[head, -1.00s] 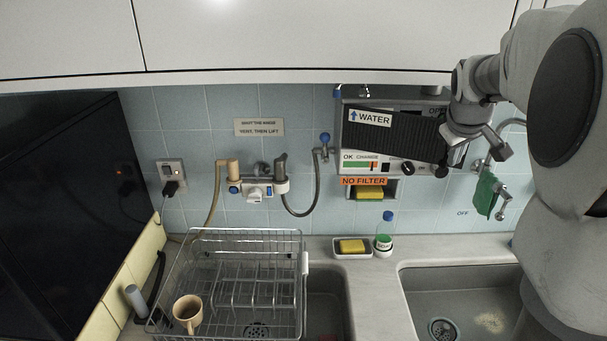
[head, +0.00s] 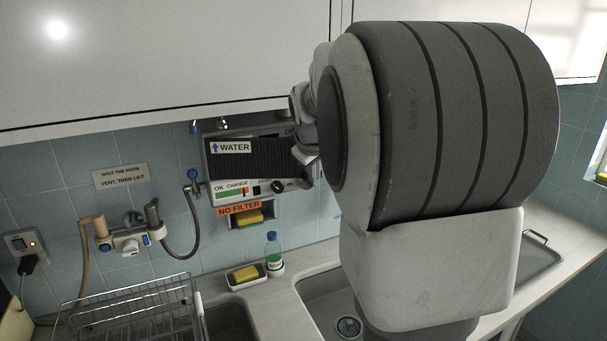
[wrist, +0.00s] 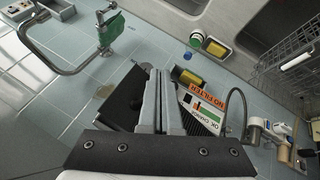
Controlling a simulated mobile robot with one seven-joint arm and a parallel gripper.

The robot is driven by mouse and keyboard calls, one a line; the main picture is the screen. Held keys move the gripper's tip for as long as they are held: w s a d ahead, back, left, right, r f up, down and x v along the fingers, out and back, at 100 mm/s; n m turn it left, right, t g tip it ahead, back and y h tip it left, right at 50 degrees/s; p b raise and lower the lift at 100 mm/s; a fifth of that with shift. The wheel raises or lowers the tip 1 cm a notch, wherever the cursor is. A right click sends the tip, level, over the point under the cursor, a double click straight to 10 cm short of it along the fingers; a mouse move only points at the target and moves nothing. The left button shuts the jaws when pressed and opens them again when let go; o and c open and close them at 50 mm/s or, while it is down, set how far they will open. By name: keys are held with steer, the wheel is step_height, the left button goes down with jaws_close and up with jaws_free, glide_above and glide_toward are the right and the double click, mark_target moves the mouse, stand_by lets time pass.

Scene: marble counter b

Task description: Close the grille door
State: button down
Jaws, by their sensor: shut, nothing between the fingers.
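The grille door (head: 250,158) is a dark ribbed panel on the front of the wall-mounted filter unit, under the WATER label, in the head view. Its right end is covered by my arm, and I cannot tell how far it stands from the unit. Dark ribbing of it also shows beside the fingers in the wrist view (wrist: 202,114). My gripper (wrist: 161,74) is shut and empty, its fingers in front of the unit. In the head view the fingers are hidden by my arm near the unit's right end; contact cannot be told.
Below the unit are the NO FILTER sign (head: 239,208) and a niche with a yellow sponge (head: 247,217). A bottle (head: 273,252) and a sponge tray (head: 246,276) stand on the counter. A dish rack (head: 135,318) is at left; a green cloth (wrist: 110,30) hangs near a tap.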

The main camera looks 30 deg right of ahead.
steer(key=s+d+r, duration=0.2)
steer(key=s+r, duration=0.4)
steer(key=r, duration=0.2)
steer(key=n+t+h+b, duration=0.3)
steer(key=n+b, duration=0.9)
steer(key=n, duration=1.3)
glide_toward(305, 174)
steer(key=shift+g+h, duration=0.4)
steer(key=x, duration=0.3)
steer(key=a+x, duration=0.1)
steer(key=x, duration=0.1)
steer(key=shift+w+d+f+b, duration=0.25)
steer(key=shift+f+b, duration=0.15)
steer(key=shift+f, duration=0.1)
steer(key=shift+w+d, duration=0.35)
steer(key=shift+w, duration=0.1)
